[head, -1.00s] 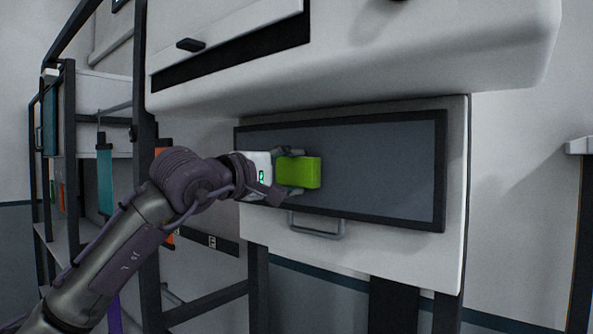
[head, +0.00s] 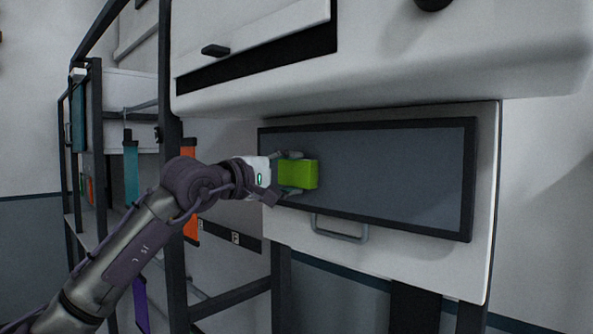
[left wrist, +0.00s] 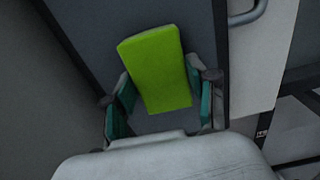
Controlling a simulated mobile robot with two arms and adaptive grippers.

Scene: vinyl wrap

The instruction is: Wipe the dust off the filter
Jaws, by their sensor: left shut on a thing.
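The filter (head: 400,180) is a wide grey panel in a black frame, set in the white front of the machine. It also fills part of the left wrist view (left wrist: 193,22). My left gripper (head: 294,173) is shut on a bright green block-shaped sponge (head: 298,174) at the left part of the panel. In the left wrist view the sponge (left wrist: 155,68) sits between the two teal finger pads. I cannot tell whether it touches the panel. No separate dust patches can be made out. My right gripper is not in view.
A handle (head: 340,232) sticks out below the filter. The white machine housing (head: 400,65) overhangs above it. At the left stands a dark-framed rack (head: 98,150) with hanging teal and orange items. The area before the panel's right side is clear.

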